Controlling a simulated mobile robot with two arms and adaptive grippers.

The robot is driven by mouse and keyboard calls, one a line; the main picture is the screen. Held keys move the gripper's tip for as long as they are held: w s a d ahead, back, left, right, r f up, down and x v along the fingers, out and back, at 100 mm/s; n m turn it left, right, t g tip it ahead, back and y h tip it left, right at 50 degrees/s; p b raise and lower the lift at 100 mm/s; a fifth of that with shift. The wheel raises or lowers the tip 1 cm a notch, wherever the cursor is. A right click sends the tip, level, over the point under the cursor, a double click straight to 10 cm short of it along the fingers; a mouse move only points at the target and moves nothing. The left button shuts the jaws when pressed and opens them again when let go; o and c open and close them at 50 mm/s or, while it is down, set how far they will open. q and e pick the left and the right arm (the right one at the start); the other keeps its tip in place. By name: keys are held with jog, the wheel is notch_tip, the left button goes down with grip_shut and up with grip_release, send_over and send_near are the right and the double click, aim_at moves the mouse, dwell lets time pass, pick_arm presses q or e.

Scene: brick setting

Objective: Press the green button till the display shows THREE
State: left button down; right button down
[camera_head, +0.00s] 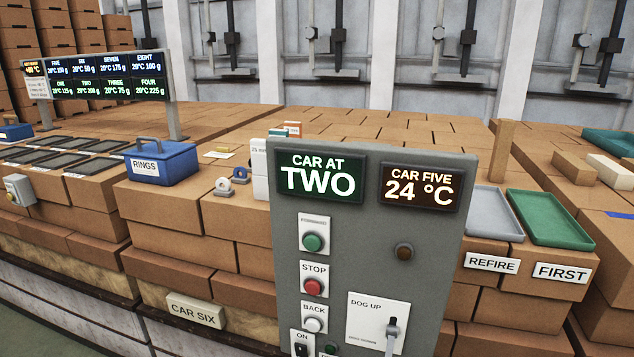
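A grey control panel (375,240) stands upright in the middle of the view. Its left display (321,175) reads "CAR AT TWO" in pale green letters. The green button (313,242) sits under a "FORWARD" label on the panel's left side. Below it are a red button (313,286) marked "STOP" and a white button (313,325) marked "BACK". Neither of my grippers shows in this view.
A "DOG UP" lever (391,333) is at the panel's lower right. A blue "RINGS" box (161,163) stands on bricks at left. A grey tray (494,214) and a green tray (550,217) lie at right. An information board (105,76) stands back left.

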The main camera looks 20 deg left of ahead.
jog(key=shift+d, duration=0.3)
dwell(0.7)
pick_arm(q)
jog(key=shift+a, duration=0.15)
